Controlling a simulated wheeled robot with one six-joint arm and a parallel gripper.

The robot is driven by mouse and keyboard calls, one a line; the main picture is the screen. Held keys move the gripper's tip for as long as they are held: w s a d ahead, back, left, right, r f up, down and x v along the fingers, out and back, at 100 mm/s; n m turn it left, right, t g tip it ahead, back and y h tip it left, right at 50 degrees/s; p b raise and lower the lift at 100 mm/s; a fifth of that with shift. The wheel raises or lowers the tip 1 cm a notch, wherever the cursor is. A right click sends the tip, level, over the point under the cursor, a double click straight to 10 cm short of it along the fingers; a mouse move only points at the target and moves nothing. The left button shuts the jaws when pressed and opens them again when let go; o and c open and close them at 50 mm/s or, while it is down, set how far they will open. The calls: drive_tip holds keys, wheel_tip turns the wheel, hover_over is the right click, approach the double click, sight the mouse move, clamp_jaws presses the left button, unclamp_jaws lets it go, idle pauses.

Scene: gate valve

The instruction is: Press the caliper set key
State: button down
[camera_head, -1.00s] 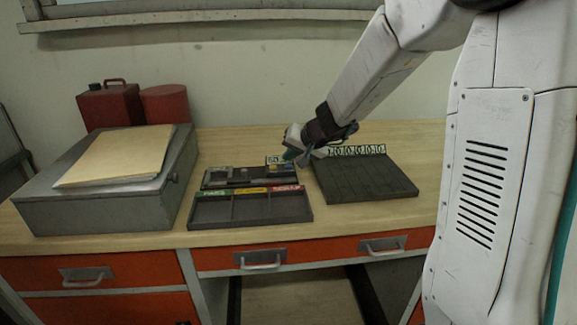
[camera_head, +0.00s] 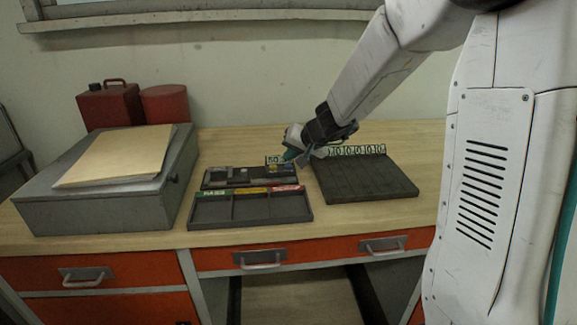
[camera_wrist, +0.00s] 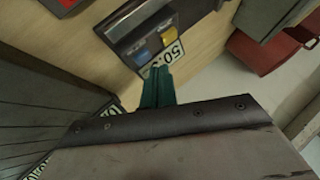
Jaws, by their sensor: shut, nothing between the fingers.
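The caliper stand (camera_head: 220,178) is a dark block behind the three-section tray, with a small card reading "50" (camera_head: 274,160) at its right back. In the wrist view the block carries a blue key (camera_wrist: 140,55) and a yellow key (camera_wrist: 167,39), with the "50" card (camera_wrist: 170,54) beside them. Which of them is the set key I cannot read. My gripper (camera_head: 289,156) has teal fingers, shut and empty, by the card end of the stand. In the wrist view the fingertips (camera_wrist: 157,72) overlap the card's edge, close to the blue key; contact is not clear.
The tray (camera_head: 230,212) has green, yellow and red labels. A dark slatted board (camera_head: 370,180) with numbered cards lies to the right. A grey box (camera_head: 100,205) with a folder (camera_head: 115,157) stands left; red cans (camera_head: 110,105) stand behind. Bare wood shows around the stand.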

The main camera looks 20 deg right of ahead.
sight(291, 169)
drive_tip(key=shift+f, duration=0.15)
idle(0.5)
drive_tip(key=shift+f, duration=0.3)
drive_tip(key=shift+f, duration=0.45)
idle(0.6)
drive_tip(key=shift+r, duration=0.9)
drive_tip(key=shift+r, duration=0.1)
wheel_tip(291, 169, up, 5)
drive_tip(key=shift+f, duration=0.1)
idle(0.4)
idle(0.7)
